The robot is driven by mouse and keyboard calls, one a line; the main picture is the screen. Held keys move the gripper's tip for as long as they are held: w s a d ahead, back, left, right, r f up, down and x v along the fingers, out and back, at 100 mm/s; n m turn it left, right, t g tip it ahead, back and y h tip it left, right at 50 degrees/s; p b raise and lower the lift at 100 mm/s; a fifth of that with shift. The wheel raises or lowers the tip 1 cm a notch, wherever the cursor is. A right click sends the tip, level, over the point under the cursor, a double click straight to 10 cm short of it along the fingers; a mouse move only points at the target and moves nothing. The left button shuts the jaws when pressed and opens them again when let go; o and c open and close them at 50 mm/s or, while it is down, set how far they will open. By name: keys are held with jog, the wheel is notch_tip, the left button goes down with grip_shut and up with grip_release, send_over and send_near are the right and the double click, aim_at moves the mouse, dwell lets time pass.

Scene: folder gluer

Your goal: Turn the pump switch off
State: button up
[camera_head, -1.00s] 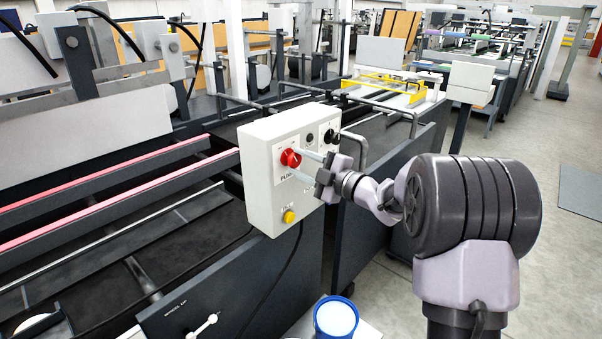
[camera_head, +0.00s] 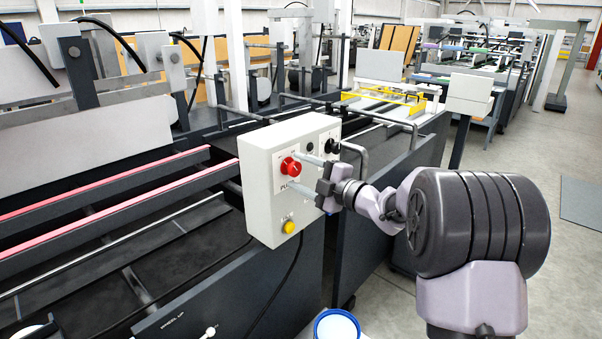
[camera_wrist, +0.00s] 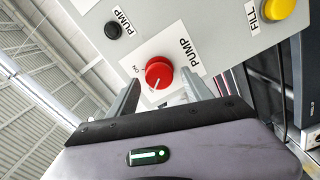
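The red pump switch (camera_head: 289,167) is a round knob on the front of the light grey control box (camera_head: 262,190). It also shows in the wrist view (camera_wrist: 159,72), with a white line on its face pointing down and left. An "ON" mark is at its left and a "PUMP" label at its right. My gripper (camera_head: 300,172) is open in front of the box. In the wrist view its two fingers (camera_wrist: 163,84) reach toward the panel, one on each side of the knob. I cannot tell whether they touch it. Nothing is held.
A yellow button (camera_head: 289,227) marked "FILL" in the wrist view sits below the knob. A black button (camera_head: 310,147) and a black knob (camera_head: 332,146) are beside it on the box. A blue-rimmed container (camera_head: 337,326) stands below. Open floor lies at the right.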

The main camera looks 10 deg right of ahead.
jog(key=p+v, duration=0.4)
jog(key=v, duration=1.3)
jog(key=shift+s, duration=0.15)
jog(key=shift+d+r, duration=0.1)
jog(key=shift+r, duration=0.05)
